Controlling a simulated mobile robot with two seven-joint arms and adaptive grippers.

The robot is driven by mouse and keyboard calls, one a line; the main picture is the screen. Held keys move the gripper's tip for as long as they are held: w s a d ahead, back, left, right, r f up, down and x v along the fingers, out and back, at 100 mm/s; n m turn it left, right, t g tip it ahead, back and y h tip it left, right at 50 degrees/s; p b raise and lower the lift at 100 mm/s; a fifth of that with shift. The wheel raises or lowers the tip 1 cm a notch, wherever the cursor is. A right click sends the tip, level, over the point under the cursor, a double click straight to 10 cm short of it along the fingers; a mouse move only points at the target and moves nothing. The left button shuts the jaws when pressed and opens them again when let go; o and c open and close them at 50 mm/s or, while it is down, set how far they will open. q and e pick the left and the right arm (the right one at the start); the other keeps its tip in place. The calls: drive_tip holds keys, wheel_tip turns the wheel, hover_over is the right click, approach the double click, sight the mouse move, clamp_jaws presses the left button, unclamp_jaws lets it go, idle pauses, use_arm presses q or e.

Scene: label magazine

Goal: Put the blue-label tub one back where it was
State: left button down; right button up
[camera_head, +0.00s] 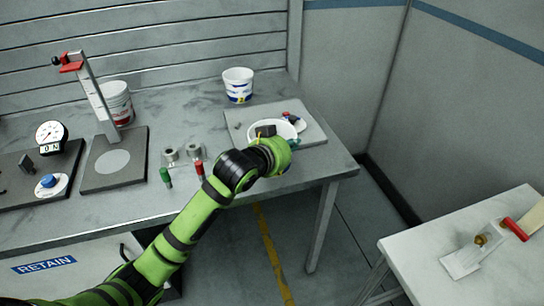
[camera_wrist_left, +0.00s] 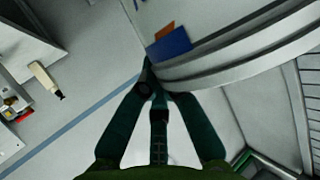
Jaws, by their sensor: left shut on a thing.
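A white tub (camera_head: 258,127) with a dark part of my gripper over it shows at the right end of the bench in the head view. In the left wrist view the same white tub (camera_wrist_left: 230,45) fills the upper right, with a blue label and an orange mark on its side. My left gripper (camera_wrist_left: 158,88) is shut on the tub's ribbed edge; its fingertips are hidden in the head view. The tub is over the grey board (camera_head: 316,137); I cannot tell whether it touches it. Another white tub with a blue label and yellow 2 (camera_head: 238,84) stands behind. My right gripper is not in view.
A red-label tub (camera_head: 118,103) stands behind the upright stand (camera_head: 98,105). A dial gauge (camera_head: 52,137), metal cylinders (camera_head: 170,154), and green and red markers (camera_head: 199,170) are on the bench (camera_head: 190,115). A small red-and-blue item (camera_head: 290,117) lies beside the held tub. A side table (camera_head: 420,250) is at right.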

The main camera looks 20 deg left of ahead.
use_arm(q)
drive_tip(key=a+f, duration=0.1)
drive_tip(key=w+a+f, duration=0.1)
drive_tip(key=a, duration=0.2)
drive_tip(key=shift+w+a+f+p, duration=0.2)
drive_tip(key=shift+a+f+p, duration=0.05)
drive_tip(key=shift+f+p, duration=0.15)
wheel_tip(320, 180, down, 3)
drive_tip(key=shift+f+p, duration=0.1)
drive_tip(key=shift+p, duration=0.45)
drive_tip(key=shift+f, duration=0.55)
drive_tip(key=c, duration=1.4)
unclamp_jaws()
drive_tip(key=b+v, duration=0.1)
drive_tip(key=v, duration=1.1)
drive_tip(key=shift+b, duration=0.4)
